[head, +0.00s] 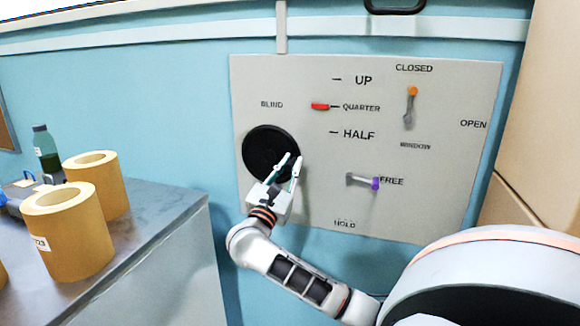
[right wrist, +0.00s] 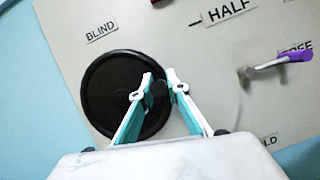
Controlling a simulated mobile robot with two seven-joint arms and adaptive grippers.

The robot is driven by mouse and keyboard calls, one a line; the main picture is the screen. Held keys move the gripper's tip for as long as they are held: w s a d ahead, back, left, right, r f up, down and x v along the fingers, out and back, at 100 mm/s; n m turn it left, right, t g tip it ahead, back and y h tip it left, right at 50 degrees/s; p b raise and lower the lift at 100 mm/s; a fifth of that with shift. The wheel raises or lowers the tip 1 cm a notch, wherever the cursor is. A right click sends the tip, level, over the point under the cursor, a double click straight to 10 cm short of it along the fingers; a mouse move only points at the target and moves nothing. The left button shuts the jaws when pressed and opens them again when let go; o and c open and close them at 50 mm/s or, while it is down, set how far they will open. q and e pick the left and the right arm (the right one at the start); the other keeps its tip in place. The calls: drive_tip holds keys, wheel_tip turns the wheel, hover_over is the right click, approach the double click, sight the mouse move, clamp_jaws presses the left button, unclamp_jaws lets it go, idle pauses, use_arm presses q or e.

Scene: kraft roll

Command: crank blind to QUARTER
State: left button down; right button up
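The blind crank is a black round disc (head: 266,148) on the grey wall panel under the BLIND label. It also shows in the right wrist view (right wrist: 104,98). A small dark knob (right wrist: 160,88) sits at the disc's right edge. My right gripper (head: 292,162) is at that edge, its fingertips closed in on both sides of the knob with almost no gap visible. The red blind pointer (head: 320,106) is level with the QUARTER mark, below UP and above HALF. My left gripper is not in view.
A purple-tipped lever (head: 364,181) points at FREE, right of my gripper. An orange-tipped window lever (head: 411,104) points up to CLOSED. On the left, a grey counter (head: 160,222) bears kraft rolls (head: 75,240) and a dark bottle (head: 45,147). A tan surface (head: 540,130) stands at right.

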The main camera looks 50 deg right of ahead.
drive_tip(key=shift+o, duration=1)
drive_tip(key=shift+a, duration=0.1)
drive_tip(key=v, duration=1.2)
